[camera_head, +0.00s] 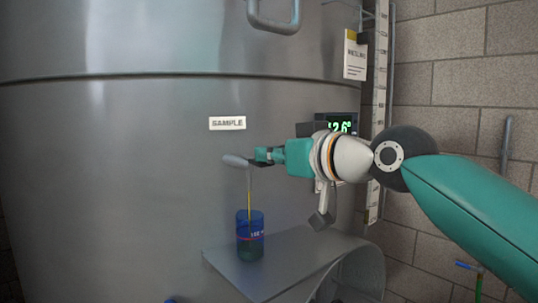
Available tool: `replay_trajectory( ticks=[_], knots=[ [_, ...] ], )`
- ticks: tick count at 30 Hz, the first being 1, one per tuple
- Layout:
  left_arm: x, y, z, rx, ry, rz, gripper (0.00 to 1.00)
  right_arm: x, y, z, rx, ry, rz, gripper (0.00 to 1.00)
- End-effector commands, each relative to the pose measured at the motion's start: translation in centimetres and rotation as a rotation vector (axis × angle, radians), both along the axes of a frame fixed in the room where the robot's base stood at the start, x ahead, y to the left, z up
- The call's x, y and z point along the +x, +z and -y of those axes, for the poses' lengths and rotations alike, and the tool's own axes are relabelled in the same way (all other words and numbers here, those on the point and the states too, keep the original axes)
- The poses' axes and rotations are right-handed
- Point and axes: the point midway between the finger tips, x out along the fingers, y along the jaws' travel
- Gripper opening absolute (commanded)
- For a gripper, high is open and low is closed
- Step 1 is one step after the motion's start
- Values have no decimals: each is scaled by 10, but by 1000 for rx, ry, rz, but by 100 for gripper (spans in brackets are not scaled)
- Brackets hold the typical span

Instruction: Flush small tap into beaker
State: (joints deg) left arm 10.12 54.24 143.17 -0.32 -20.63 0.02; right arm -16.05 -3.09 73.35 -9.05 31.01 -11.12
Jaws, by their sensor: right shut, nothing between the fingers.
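The small tap (236,161) juts from the steel tank under a "SAMPLE" label (227,123). Its grey end points left. A thin amber stream (249,197) runs from below the tap down into the beaker (250,240). The beaker is blue and see-through with a red line, and stands upright on a grey shelf (265,276). Darker liquid shows in its lower part. My right gripper (262,156) is shut at the tap, its fingertips just right of the grey end. I cannot tell whether they touch it. My left gripper is out of view.
The steel tank (120,170) fills the left and middle. A green-lit display (340,126) is behind my right wrist. A hanging tag (355,58) and a tall scale (379,90) stand before the block wall. A blue-handled fitting (468,266) is at lower right.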

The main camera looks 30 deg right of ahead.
Motion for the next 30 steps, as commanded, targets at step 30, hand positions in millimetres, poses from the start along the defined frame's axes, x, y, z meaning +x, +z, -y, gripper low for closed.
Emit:
replay_trajectory(
  ticks=[30],
  knots=[
    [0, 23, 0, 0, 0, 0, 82, -97, 53, 24, 0, 2, 1, 0]
  ],
)
